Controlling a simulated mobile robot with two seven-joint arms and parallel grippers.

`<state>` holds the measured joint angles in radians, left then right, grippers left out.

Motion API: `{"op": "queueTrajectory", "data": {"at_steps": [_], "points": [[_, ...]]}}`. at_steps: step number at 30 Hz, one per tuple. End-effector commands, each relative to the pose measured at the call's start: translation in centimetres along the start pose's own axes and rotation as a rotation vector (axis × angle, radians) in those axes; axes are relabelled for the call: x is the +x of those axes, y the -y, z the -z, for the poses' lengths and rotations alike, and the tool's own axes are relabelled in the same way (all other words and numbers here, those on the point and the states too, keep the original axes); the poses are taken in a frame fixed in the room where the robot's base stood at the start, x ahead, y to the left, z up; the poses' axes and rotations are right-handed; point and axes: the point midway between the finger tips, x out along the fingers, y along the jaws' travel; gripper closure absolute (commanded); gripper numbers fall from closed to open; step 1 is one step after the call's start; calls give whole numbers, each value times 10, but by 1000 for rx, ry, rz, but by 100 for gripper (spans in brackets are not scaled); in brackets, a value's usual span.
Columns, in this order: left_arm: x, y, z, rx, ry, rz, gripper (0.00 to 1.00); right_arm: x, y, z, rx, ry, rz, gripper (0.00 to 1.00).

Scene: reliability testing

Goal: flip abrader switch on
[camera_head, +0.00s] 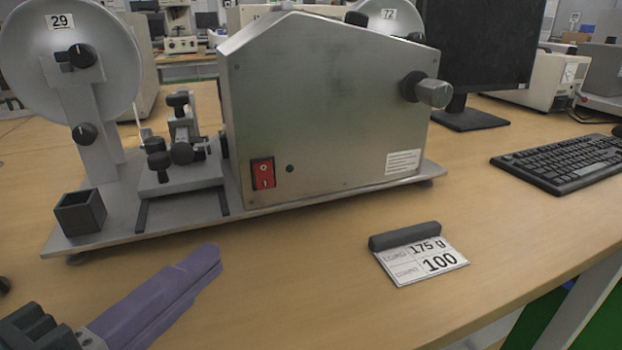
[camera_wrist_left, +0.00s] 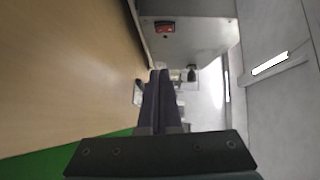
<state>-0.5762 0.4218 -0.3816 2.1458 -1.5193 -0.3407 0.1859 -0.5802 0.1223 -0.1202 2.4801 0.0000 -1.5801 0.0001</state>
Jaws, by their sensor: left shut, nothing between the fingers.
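The abrader (camera_head: 325,110) is a grey metal machine on a base plate on the wooden table. Its red rocker switch (camera_head: 263,173) is on the lower left of the front face, with white marks on it. The switch also shows near the top of the left wrist view (camera_wrist_left: 165,27). Which way the rocker is pressed I cannot tell for sure. My left gripper (camera_head: 217,256) has purple fingers and is shut and empty. It is in front of the base plate, below and left of the switch, apart from it. Its fingers also show in the left wrist view (camera_wrist_left: 160,75). My right gripper is not in view.
A disc marked 29 (camera_head: 100,25) and a small clamp stage (camera_head: 180,165) stand left of the housing. A small dark open box (camera_head: 81,213) sits at the plate's left end. A card in a dark holder (camera_head: 420,255) lies in front; a keyboard (camera_head: 565,160) is at right. Table between gripper and card is clear.

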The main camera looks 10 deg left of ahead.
Motion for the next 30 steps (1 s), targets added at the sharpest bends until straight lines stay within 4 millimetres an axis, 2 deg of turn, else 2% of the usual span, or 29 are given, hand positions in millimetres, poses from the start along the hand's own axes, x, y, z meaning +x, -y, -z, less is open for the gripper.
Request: {"op": "queueTrajectory", "data": {"at_steps": [5, 17, 21, 30], "points": [[21, 5, 0, -1, 0, 4, 100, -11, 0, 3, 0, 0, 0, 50], [102, 3, 0, 0, 1, 4, 100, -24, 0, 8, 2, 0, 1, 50], [115, 0, -18, 4, 0, 2, 100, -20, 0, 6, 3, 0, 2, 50], [125, 1, -28, 0, -1, 1, 100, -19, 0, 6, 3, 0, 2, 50]]}}
